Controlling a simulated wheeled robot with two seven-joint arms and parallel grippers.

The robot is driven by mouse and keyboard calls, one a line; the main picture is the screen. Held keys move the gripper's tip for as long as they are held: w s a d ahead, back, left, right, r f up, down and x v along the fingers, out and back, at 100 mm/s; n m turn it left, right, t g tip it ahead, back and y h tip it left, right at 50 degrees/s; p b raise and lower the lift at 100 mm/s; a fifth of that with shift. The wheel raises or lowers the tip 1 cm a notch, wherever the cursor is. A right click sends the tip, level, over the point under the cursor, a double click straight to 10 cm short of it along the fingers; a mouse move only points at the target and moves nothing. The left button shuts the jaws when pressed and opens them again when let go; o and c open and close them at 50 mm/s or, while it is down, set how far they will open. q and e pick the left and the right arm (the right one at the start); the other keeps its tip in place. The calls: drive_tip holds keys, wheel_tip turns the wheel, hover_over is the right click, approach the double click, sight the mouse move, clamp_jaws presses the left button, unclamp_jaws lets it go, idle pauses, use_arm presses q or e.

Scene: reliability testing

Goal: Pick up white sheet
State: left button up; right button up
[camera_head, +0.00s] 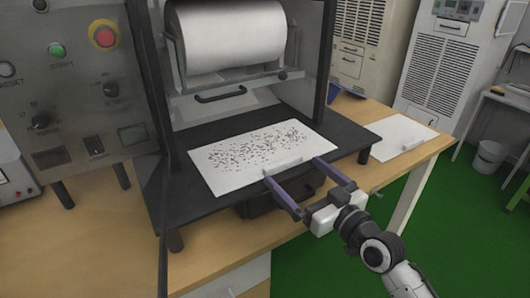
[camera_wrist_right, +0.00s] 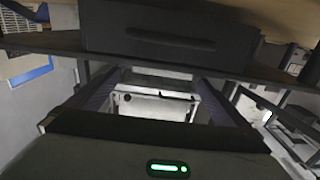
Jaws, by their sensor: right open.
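A white sheet (camera_head: 215,177) covered with dark specks lies flat on the black platform of the machine in the head view. A small pale grip bar sits at its front edge. My right gripper (camera_head: 292,169) is open, with its two purple-grey fingers spread to either side of this grip bar. Nothing is clamped between the fingers. The wrist view shows the same open fingers (camera_wrist_right: 160,82) from behind, and I cannot make out the sheet there. My left gripper is not in view.
A second white sheet (camera_head: 394,133) with a small bar lies on the wooden table (camera_head: 424,158) to the right. A white roller (camera_head: 228,38) hangs above the platform (camera_head: 196,208). A control panel (camera_head: 75,95) stands at left. A dark box is under the platform's front edge.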

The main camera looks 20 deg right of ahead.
sight(285, 165)
drive_tip(key=w, duration=0.3)
drive_tip(key=w+a, duration=0.1)
drive_tip(key=w, duration=0.1)
drive_tip(key=shift+w+a, duration=0.15)
drive_tip(key=shift+w, duration=0.25)
drive_tip(key=c, duration=0.9)
